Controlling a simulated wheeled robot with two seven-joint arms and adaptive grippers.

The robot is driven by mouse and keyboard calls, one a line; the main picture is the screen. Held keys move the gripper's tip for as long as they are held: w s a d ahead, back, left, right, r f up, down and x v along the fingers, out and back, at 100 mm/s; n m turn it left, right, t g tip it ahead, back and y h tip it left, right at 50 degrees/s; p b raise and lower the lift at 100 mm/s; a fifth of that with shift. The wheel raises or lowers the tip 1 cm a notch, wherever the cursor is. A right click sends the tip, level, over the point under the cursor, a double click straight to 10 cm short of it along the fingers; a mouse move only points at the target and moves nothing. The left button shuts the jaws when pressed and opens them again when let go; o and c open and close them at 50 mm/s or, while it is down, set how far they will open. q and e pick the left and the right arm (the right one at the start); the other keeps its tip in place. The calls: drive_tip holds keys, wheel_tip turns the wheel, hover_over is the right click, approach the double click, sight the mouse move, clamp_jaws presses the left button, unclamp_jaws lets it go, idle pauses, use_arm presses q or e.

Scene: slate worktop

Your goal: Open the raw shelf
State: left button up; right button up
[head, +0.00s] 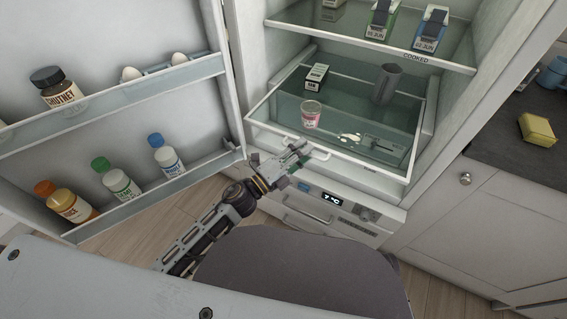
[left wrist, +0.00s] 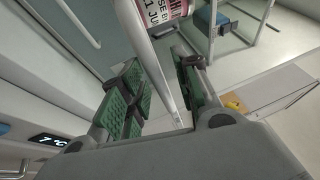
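The fridge stands open. Its lower glass shelf (head: 352,104) has a white front rim and a white bar handle; I can read no "raw" label on it. The upper glass shelf (head: 345,22) is marked "COOKED". My left gripper (head: 299,151) is at the left-middle of the lower shelf's front, by the handle. In the left wrist view my left gripper (left wrist: 160,92) has its green-padded fingers apart, with a white bar (left wrist: 165,70) running between them. I cannot tell whether they touch it. My right gripper is in neither view.
On the lower shelf are a pink-labelled tub (head: 311,114), a black-and-white carton (head: 316,77), a dark cup (head: 386,85) and a white spill (head: 350,137). The open fridge door (head: 110,110) with bottles is at left. A drawer (head: 310,212) lies below the shelf.

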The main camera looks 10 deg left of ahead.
use_arm(q)
drive_tip(key=v, duration=1.1)
drive_tip(key=shift+s+a, duration=0.2)
drive_tip(key=shift+s, duration=0.1)
idle(0.4)
idle(0.6)
